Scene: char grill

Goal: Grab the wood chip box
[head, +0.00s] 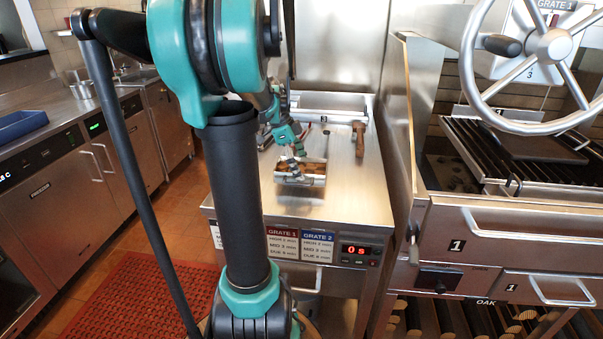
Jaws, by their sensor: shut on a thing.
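The wood chip box (315,181) is a small metal tray with brown chips in it. It is at the front part of the steel counter in the head view. My gripper (291,165) is at the box's left part and is shut on it. My arm hides part of the counter to the left of the box. Whether the box rests on the counter or is slightly raised cannot be told.
A wooden-handled tool (358,138) lies on the steel counter (345,205) behind the box. A metal tray (320,104) is at the back. The grill (480,225) with its handwheel (552,45) stands at the right. The counter's front right is clear.

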